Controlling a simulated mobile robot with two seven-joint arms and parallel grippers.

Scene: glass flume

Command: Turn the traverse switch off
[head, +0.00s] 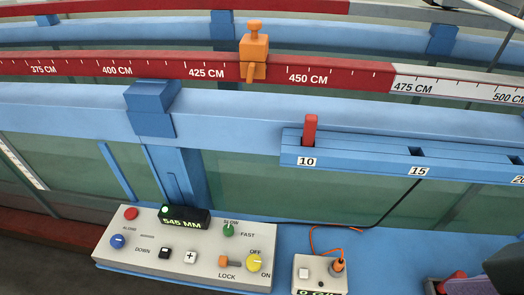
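A grey control panel (140,248) lies at the lower left. On it is a yellow round knob (254,262) with OFF printed above it and ON at its lower right. I see no label reading traverse, and which mark the knob points to is too small to tell. Left of the knob is an orange lever (229,262) above the word LOCK. A green knob (229,230) sits between SLOW and FAST. A black display (182,220) reads about 545 MM in green, with a lit green lamp (165,210). Neither of my grippers can be made out.
A smaller grey box (318,277) with an orange cable stands right of the panel. Dark objects (505,270) sit at the lower right edge. Behind are a blue rail (400,165) with a red peg (310,130) and a red scale with an orange clamp (254,50).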

